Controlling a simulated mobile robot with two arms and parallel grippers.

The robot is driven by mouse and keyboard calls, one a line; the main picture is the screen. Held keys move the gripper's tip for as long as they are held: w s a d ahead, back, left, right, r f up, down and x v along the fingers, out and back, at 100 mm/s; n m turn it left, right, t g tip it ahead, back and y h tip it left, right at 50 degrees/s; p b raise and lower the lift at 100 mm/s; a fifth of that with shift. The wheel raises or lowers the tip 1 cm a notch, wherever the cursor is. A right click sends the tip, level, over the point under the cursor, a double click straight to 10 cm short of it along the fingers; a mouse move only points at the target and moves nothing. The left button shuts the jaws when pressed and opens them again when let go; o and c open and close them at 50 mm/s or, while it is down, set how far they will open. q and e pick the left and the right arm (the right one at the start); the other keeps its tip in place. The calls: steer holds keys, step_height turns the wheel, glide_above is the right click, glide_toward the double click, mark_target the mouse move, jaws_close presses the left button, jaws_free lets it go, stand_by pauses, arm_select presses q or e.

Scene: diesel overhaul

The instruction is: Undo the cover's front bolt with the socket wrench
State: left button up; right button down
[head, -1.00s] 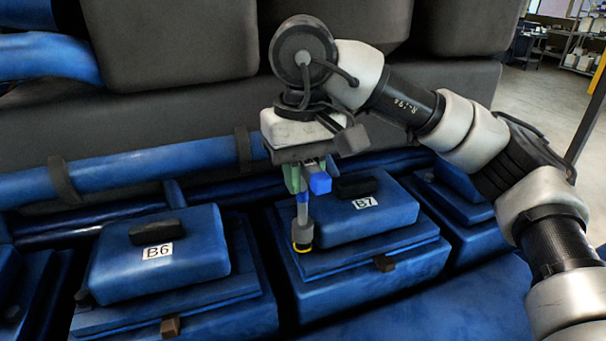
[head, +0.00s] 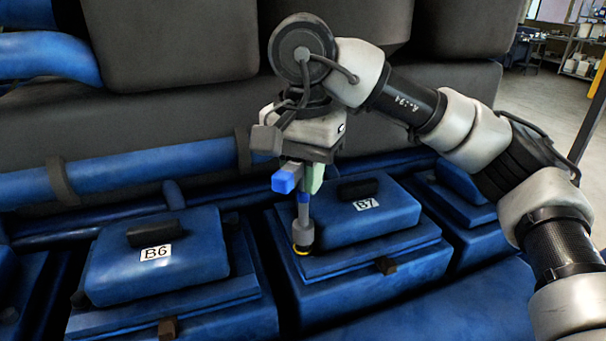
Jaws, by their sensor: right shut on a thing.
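The blue B7 cover (head: 345,222) sits on its box right of the middle, with a dark handle block (head: 357,189) on top. My right gripper (head: 305,180) points down over the cover's left edge. It is shut on the socket wrench (head: 304,212), which hangs upright below it. The wrench has a grey shaft, a blue part near the fingers and a dark socket with a yellow ring at its lower end. The socket stands at the cover's front left edge and hides whatever lies under it. My left gripper is not in view.
The blue B6 cover (head: 158,260) with its own dark handle lies to the left. A blue pipe (head: 150,169) and a large grey engine body are behind.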

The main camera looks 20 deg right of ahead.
steer(key=m+b, duration=0.1)
steer(key=m, duration=1)
steer(key=shift+m+b, duration=0.55)
steer(key=shift+m, duration=1.45)
